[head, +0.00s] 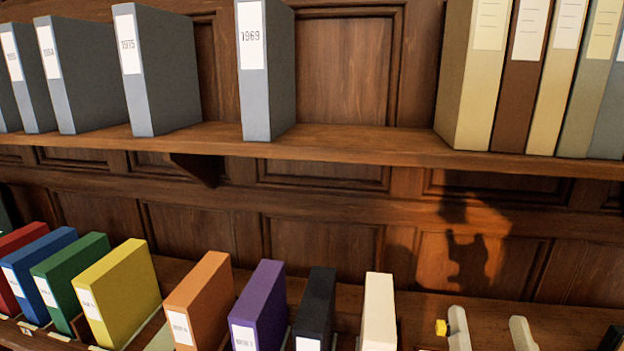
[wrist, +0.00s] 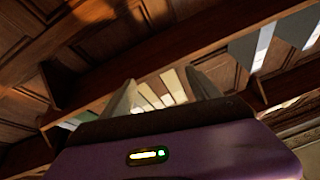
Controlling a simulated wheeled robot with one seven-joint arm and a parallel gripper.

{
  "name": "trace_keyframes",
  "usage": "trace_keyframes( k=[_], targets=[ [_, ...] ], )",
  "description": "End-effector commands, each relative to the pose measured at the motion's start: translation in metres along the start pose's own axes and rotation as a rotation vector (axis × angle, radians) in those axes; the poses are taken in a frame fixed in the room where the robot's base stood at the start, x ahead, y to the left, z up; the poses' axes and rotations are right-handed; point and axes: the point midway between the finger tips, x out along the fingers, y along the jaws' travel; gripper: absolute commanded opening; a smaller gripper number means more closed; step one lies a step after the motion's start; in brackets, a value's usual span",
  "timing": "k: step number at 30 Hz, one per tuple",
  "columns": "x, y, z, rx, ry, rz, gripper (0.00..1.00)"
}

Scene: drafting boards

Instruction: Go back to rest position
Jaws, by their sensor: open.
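My gripper (head: 489,330) shows at the lower right of the head view, as two pale grey fingers standing upright and apart. It is low in front of the lower shelf, right of the white binder (head: 379,310). The wrist view shows the same gripper (wrist: 162,88), with its grey fingers spread. I see nothing held between them; the pale binders seen in that gap are farther off on a shelf. The rest of my arm is mostly out of the head view.
The upper shelf (head: 350,145) holds grey binders (head: 160,70) at left and cream and brown ones (head: 521,70) at right, with a bare stretch between. Below stand coloured binders, including yellow (head: 122,290), orange (head: 205,300), purple (head: 262,300) and black (head: 316,305).

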Motion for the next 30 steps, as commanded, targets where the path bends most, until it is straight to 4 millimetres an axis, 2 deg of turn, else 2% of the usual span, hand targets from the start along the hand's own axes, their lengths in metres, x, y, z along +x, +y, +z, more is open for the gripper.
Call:
trace_keyframes(
  k=[1,9,21,27,30],
  targets=[
    [-0.021,0.004,0.009,0.020,-0.024,0.026,0.71],
    [-0.124,0.021,0.035,0.031,-0.146,0.106,0.71],
    [-0.278,0.036,0.055,-0.143,-0.478,0.030,0.71],
    [-0.337,0.043,0.060,-0.196,-0.644,-0.044,0.71],
    [-0.353,0.041,0.062,-0.198,-0.688,-0.074,0.71]
  ],
)
